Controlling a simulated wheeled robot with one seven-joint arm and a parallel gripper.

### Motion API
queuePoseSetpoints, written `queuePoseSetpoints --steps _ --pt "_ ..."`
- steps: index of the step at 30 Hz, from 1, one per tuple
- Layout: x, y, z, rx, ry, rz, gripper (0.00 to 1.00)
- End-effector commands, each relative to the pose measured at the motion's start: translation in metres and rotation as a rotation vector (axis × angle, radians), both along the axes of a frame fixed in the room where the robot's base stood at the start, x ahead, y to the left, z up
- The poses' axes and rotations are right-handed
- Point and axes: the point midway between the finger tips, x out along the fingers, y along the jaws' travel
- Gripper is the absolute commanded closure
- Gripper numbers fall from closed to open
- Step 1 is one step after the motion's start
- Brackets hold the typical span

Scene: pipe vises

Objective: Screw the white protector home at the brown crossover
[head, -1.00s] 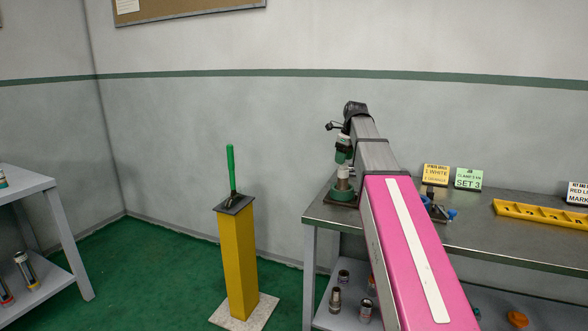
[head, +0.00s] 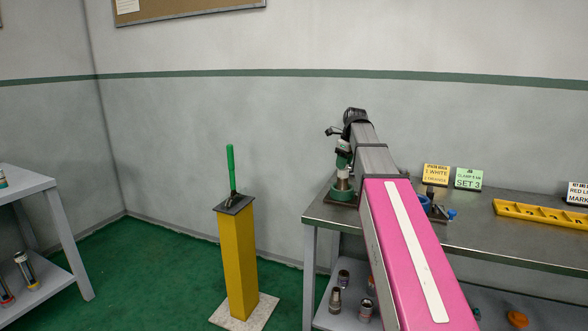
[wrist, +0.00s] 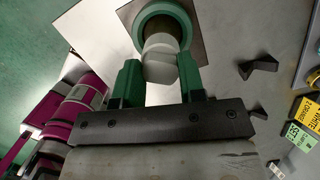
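The white protector (wrist: 161,68) sits in line with the top of the brown crossover (wrist: 165,23), which stands in a green ring-shaped vise (wrist: 145,13) on a square plate. In the head view the green vise (head: 343,194) is at the bench's left end, with the crossover (head: 342,183) upright in it. My gripper (wrist: 160,65) points down at the vise. Its green fingers lie against both sides of the protector and appear shut on it. The joint between protector and crossover is too small to judge.
The grey bench (head: 480,235) carries a yellow slotted rack (head: 540,215), small signs (head: 468,179) and a blue-handled tool (head: 437,210). Loose fittings (head: 335,300) lie on its lower shelf. A yellow post (head: 238,260) with a green lever stands left of the bench, with open floor around it.

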Motion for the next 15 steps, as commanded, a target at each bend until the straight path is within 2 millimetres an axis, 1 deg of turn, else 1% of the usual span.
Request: queuePoseSetpoints --steps 5,15 --pt "-0.0005 0.0002 -0.0001 -0.001 0.000 -0.046 0.92" --pt "-0.0006 0.0008 -0.0004 -0.001 -0.001 -0.432 0.92"
